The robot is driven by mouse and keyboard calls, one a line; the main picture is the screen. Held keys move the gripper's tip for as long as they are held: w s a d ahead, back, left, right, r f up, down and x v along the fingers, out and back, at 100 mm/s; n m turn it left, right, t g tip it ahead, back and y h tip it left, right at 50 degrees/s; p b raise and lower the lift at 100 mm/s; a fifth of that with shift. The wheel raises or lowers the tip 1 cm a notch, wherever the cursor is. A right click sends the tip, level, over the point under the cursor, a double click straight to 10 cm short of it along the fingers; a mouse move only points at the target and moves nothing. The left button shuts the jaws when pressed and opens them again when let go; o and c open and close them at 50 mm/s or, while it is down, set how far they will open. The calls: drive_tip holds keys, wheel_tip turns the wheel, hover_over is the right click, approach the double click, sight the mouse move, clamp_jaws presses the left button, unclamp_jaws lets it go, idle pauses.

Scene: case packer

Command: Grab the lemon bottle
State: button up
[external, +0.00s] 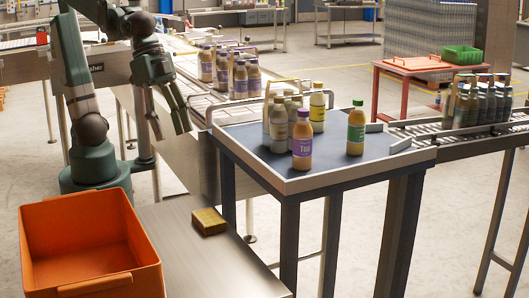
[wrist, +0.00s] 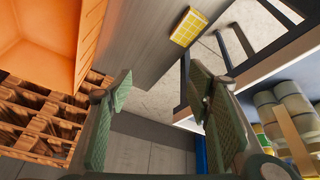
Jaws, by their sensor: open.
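A purple-labelled bottle (external: 302,140) stands in front and a green-labelled one (external: 355,128) to the right. My gripper (external: 171,131) is open and empty, left of the table and apart from all bottles. Its spread fingers show in the wrist view (wrist: 158,85). There, pale bottles (wrist: 285,108) show at the right edge, partly cut off.
An orange bin (external: 88,235) stands at the front left, by a metal bench with a yellow block (external: 208,221). A conveyor (external: 205,97) with more bottles runs behind. The table has a raised rim. A roller conveyor (external: 465,133) with dark bottles stands right.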

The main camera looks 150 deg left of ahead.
drive_tip(key=w+a+r+n+g+p, duration=0.1)
drive_tip(key=a+r+n+p, duration=0.15)
drive_tip(key=a, duration=0.35)
drive_tip(key=w+a+r+n+p, duration=0.1)
drive_tip(key=w+a+r, duration=0.1)
drive_tip(key=a+r, duration=0.35)
drive_tip(key=w+a+r+n+g+p, duration=0.1)
drive_tip(key=a+p, duration=0.1)
drive_tip(key=a, duration=0.5)
wheel_tip(320, 180, up, 3)
drive_tip(key=n+g+p, duration=0.2)
drive_tip(key=n+p, duration=0.5)
hover_over(319, 82)
drive_tip(key=w+d, duration=0.6)
drive_tip(key=w, duration=0.2)
drive_tip(key=shift+n+g+h, duration=0.4)
drive_tip(key=shift+n+h, duration=0.25)
drive_tip(key=shift+h, duration=0.15)
drive_tip(key=s+a+f, duration=0.4)
drive_tip(key=s+f, duration=0.1)
drive_tip(key=s+a+f+b, duration=0.1)
drive_tip(key=s+a+f, duration=0.1)
drive_tip(key=s+f, duration=0.1)
drive_tip(key=shift+a, duration=0.1)
drive_tip(key=shift+s, duration=0.2)
drive_tip(key=shift+w+f, duration=0.1)
drive_tip(key=shift+f, duration=1.15)
